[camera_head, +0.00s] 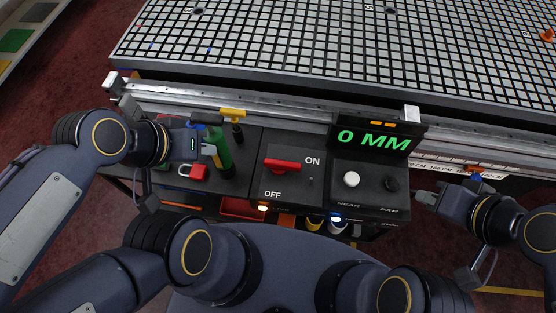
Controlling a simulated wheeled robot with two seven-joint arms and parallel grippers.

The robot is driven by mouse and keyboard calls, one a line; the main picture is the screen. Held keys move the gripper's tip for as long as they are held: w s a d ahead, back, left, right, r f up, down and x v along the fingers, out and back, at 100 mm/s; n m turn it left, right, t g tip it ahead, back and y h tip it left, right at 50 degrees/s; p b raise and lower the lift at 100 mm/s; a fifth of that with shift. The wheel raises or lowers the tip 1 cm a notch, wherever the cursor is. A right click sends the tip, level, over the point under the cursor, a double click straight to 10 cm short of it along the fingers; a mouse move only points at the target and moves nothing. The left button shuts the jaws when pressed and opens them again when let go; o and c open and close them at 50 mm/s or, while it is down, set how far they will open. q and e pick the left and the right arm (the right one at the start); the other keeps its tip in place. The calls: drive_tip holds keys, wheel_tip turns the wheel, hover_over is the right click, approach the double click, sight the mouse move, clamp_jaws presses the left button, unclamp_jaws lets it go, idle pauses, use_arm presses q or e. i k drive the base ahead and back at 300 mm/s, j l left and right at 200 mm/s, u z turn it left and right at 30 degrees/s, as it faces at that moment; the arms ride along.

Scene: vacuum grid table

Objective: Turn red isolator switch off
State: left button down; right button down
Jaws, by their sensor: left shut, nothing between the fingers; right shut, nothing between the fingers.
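The red isolator switch (282,165) sits on the dark control panel (299,188) in the middle of the head view. Its red handle lies roughly level across the picture, between the word ON at upper right and OFF at lower left. My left gripper (212,150) is shut and empty, to the left of the switch and apart from it, close in the picture to a green bottle-like object. My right gripper (418,193) is shut and empty at the right end of the panel, well away from the switch.
A green cylinder (220,148), a yellow-handled tool (234,114) and a red padlock (194,172) stand left of the switch. A white knob (351,179), a black knob (390,184) and a display reading 0 MM (374,141) are on the right. The grid table (300,45) lies behind.

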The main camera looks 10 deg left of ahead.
sight(279, 168)
drive_tip(key=k+j, duration=0.15)
drive_tip(key=j, duration=0.2)
drive_tip(key=k+j+u, duration=0.1)
drive_tip(key=k+j, duration=0.25)
drive_tip(key=j, duration=0.3)
drive_tip(key=i+j, duration=0.2)
drive_tip(key=i+j+z, duration=0.1)
drive_tip(key=j, duration=0.3)
drive_tip(key=i, duration=0.1)
